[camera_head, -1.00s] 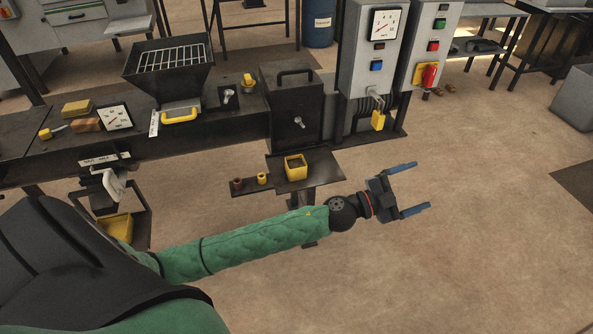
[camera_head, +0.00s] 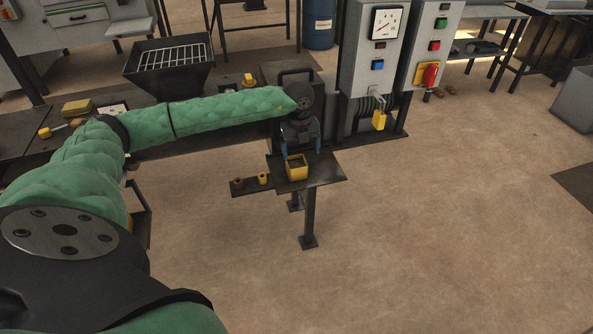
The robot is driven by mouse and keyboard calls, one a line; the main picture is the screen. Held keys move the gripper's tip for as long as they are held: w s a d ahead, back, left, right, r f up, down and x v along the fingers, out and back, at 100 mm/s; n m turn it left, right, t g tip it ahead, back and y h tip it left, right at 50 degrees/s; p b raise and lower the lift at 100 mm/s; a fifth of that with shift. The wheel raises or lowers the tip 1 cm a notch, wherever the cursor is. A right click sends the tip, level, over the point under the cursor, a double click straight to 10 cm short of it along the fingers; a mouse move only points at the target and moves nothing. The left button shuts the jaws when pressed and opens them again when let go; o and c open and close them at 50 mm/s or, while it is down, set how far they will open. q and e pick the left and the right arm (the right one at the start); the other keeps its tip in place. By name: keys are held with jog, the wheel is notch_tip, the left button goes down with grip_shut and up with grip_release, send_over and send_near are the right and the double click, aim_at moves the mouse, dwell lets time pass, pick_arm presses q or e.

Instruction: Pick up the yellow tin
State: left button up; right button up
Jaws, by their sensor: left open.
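The yellow tin (camera_head: 297,172) is a small square open-topped box with dark contents. It stands upright on a small dark metal stand (camera_head: 325,172) in front of the press. My left gripper (camera_head: 301,149) points down at the tin's far side, its blue fingers spread to the left and right. It is open and holds nothing. I cannot tell whether the fingers touch the tin. My right gripper is not in view.
A small yellow cup (camera_head: 263,179) and a brown cup (camera_head: 238,183) stand on the shelf left of the tin.

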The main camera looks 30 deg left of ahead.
aim_at(296, 162)
pick_arm(q)
jog(key=shift+a+f+y+p, duration=0.3)
jog(key=shift+a+f+p, duration=0.15)
jog(key=shift+a+f, duration=0.6)
notch_tip(296, 162, down, 2)
jog(key=shift+p, duration=0.6)
notch_tip(296, 162, down, 2)
jog(key=shift+w+f, duration=0.1)
jog(key=shift+f, duration=0.05)
jog(key=shift+d+f+p, duration=0.1)
jog(key=shift+f+p, duration=0.2)
jog(key=shift+f, duration=0.2)
jog(key=c, duration=1.2)
jog(key=shift+o, duration=0.2)
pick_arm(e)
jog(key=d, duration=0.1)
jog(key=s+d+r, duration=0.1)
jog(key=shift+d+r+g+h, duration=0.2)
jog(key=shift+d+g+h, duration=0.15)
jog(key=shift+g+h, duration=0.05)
pick_arm(q)
jog(key=shift+r, duration=0.15)
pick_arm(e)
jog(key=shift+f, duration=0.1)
